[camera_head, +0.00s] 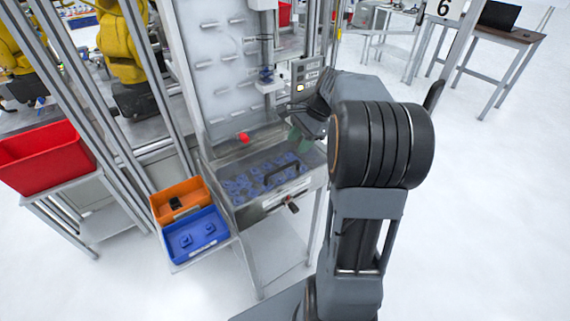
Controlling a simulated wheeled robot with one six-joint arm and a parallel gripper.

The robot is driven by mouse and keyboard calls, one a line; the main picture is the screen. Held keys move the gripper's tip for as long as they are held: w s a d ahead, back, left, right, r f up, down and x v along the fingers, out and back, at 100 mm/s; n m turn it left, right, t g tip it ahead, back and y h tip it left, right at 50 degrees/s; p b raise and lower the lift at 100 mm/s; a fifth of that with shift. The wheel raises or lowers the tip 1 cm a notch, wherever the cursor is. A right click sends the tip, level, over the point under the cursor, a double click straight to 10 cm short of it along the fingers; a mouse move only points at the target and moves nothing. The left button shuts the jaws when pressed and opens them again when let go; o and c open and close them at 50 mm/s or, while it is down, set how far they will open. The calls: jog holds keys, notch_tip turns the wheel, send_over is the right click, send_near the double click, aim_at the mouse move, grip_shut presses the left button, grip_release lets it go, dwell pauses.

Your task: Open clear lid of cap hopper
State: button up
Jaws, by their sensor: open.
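The cap hopper (237,196) is a metal box at the foot of the upright panel. Its clear lid (250,167) lies closed over many blue caps that show through it. A dark handle (282,170) stands up on the lid. My gripper (299,140) is above the back right part of the hopper, to the upper right of the handle. It is open and appears apart from the handle. My arm hides part of its body and the hopper's right side.
A red button (244,137) is on the panel behind the lid. An orange bin (181,199) and a blue bin (195,234) stand left of the hopper. A red bin (45,157) and yellow robot arms (122,45) are farther left.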

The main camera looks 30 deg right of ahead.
aim_at(283, 167)
jog(key=x, duration=0.9)
jog(key=shift+a+f, duration=0.15)
jog(key=shift+f, duration=0.1)
grip_shut()
